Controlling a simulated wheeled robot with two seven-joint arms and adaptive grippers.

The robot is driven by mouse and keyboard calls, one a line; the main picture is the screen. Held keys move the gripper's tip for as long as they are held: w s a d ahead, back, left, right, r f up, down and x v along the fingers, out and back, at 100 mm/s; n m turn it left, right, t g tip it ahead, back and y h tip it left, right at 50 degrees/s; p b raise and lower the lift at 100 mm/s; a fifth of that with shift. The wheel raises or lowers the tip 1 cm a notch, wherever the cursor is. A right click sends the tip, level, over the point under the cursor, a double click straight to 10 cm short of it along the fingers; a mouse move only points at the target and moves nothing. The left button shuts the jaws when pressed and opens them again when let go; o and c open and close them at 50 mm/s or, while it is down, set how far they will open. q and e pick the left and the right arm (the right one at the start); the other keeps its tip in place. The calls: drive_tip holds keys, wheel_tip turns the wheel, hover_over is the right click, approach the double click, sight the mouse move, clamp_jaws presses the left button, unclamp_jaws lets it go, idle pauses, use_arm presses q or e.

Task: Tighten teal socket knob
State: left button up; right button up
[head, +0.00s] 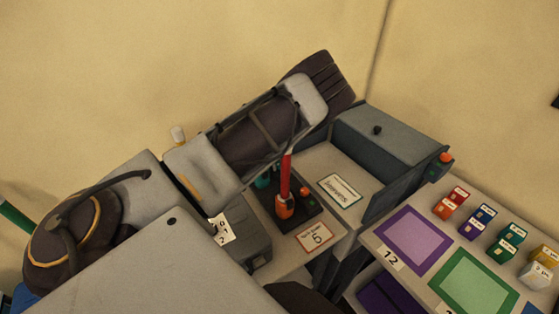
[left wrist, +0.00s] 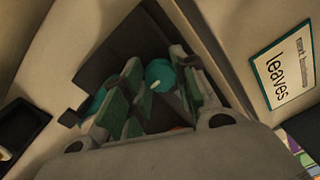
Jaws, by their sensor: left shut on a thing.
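The teal knob (left wrist: 160,75) shows in the left wrist view, round with a pale pointer mark, over a dark base plate (left wrist: 110,48). My left gripper (left wrist: 152,86) has its green-padded fingers on both sides of the knob and is shut on it. In the head view a bit of teal (head: 262,181) shows beside the arm, mostly hidden, at the left of the dark plate (head: 290,219). The exact finger contact is hidden there. A red upright piece on an orange base (head: 285,207) stands on the same plate, close to the gripper. My right gripper does not show.
A small red button (head: 305,192) is on the plate. A white card (head: 340,190) lies right of it, beside a grey-blue box (head: 385,143). A numbered card (head: 314,237) lies in front. At right, a table holds purple (head: 414,240) and green (head: 473,284) squares and several small blocks.

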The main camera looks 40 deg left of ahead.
use_arm(q)
drive_tip(key=shift+m, duration=0.3)
drive_tip(key=shift+w+m+b, duration=0.1)
drive_tip(key=shift+m+b, duration=0.65)
drive_tip(key=shift+m, duration=1.75)
drive_tip(key=o, duration=1)
drive_tip(key=shift+a+r, duration=0.2)
drive_tip(key=shift+r, duration=5.8)
